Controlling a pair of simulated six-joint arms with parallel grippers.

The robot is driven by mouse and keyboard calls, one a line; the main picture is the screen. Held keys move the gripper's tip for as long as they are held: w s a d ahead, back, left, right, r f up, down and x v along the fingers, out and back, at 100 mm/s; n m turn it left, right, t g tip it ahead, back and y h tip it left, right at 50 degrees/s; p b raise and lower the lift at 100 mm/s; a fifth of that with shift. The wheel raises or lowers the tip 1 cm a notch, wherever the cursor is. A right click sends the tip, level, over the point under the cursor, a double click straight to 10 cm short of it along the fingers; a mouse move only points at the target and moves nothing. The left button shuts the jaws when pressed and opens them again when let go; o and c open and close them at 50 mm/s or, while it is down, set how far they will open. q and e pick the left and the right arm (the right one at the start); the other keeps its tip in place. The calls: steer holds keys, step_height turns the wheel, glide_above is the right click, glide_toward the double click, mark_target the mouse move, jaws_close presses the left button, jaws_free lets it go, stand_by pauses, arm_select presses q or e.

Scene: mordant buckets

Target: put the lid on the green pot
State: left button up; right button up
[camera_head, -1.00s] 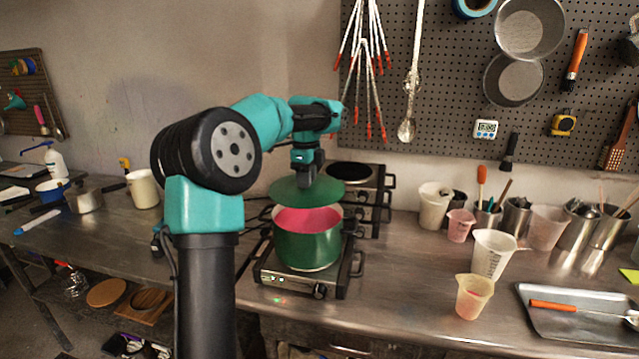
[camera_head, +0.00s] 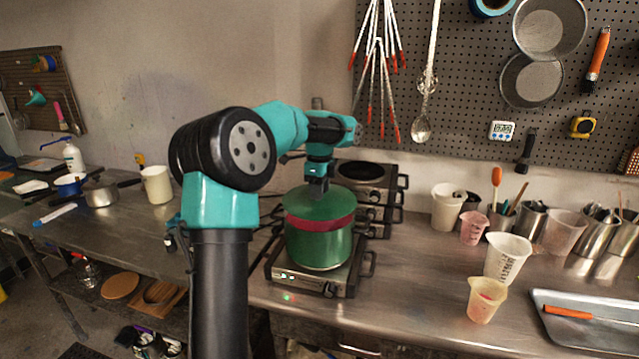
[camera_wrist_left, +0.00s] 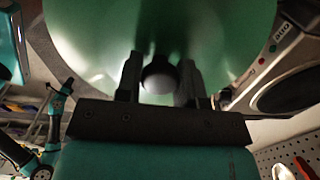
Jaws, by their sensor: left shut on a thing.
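The green pot (camera_head: 318,248) stands upright on the front hot plate, and a band of its pink-red inside shows below the lid. The green lid (camera_head: 319,204) is held level over the pot's opening, close above it and covering the back part in the head view. The lid's underside is hidden, and I cannot tell if its far edge touches the rim. My left gripper (camera_head: 318,186) is shut on the lid's knob. In the left wrist view the round knob (camera_wrist_left: 159,80) sits between the two fingers and the lid (camera_wrist_left: 90,30) fills the top. My right gripper is not in view.
The hot plate (camera_head: 310,283) sits near the counter's front edge, with a second burner (camera_head: 360,171) behind. White and pink cups and metal utensil holders stand to the right, beside a metal tray (camera_head: 590,335). A saucepan (camera_head: 101,196) and white mug (camera_head: 156,184) stand left.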

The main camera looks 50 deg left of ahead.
arm_select(q)
steer(key=shift+f, duration=0.9)
steer(key=shift+f, duration=0.8)
stand_by(1.2)
steer(key=o, duration=1.1)
steer(key=shift+o, duration=0.2)
step_height(320, 180, up, 17)
steer(key=shift+r, duration=0.2)
stand_by(0.6)
